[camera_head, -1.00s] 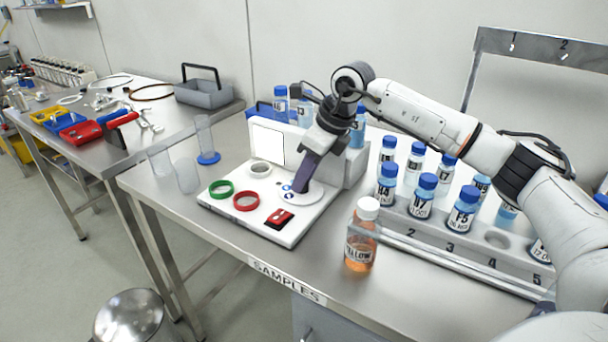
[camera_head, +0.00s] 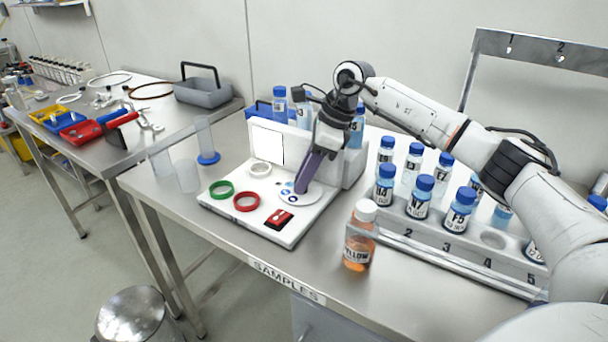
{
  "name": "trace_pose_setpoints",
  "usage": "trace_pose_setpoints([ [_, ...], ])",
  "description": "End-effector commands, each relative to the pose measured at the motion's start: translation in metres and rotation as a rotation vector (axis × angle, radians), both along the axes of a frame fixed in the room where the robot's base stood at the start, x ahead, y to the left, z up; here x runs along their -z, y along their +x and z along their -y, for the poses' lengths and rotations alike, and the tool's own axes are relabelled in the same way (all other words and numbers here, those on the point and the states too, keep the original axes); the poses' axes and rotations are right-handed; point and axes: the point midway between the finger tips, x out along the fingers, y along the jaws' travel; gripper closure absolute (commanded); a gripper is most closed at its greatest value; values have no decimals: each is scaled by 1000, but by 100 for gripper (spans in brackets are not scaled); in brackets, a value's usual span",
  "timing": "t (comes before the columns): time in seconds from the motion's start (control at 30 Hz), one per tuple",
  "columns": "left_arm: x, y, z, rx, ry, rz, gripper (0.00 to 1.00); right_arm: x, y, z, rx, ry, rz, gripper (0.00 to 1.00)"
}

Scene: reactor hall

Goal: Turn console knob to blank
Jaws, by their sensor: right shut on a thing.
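The white console (camera_head: 228,223) stands on the steel table, with a blank white upright panel (camera_head: 268,146) at its back. Its knob sits on a round white dial (camera_head: 313,196) with small blue marks at its left side. My right gripper (camera_head: 302,186) comes down on the dial from above, its dark purple fingers shut on the knob, which they mostly hide. The knob's pointing direction cannot be made out. My left gripper is not in view.
An orange bottle with a white cap (camera_head: 361,235) stands right of the console. A rack (camera_head: 440,240) with several blue-capped bottles is farther right. Clear cylinders (camera_head: 186,172) stand at the left. The table front, by the SAMPLES label (camera_head: 285,279), is clear.

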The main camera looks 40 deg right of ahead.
Motion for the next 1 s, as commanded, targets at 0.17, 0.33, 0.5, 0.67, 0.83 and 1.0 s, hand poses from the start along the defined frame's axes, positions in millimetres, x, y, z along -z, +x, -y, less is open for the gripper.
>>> trace_pose_setpoints([
  [0.17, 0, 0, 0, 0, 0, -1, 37, 0, 0, 1, 1, -2, -1, 99],
  [0.33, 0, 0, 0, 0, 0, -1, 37, 0, 0, 1, 2, -2, -1, 58],
  [0.5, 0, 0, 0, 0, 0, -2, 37, 0, 0, 2, 4, -2, 1, 58],
  [0.67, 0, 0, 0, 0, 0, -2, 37, 0, 1, 2, 6, -3, 3, 58],
  [0.83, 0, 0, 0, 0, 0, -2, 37, -1, 1, 3, 6, -3, 4, 58],
  [1.0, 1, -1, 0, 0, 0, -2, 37, -1, 1, 3, 15, -4, 5, 58],
])
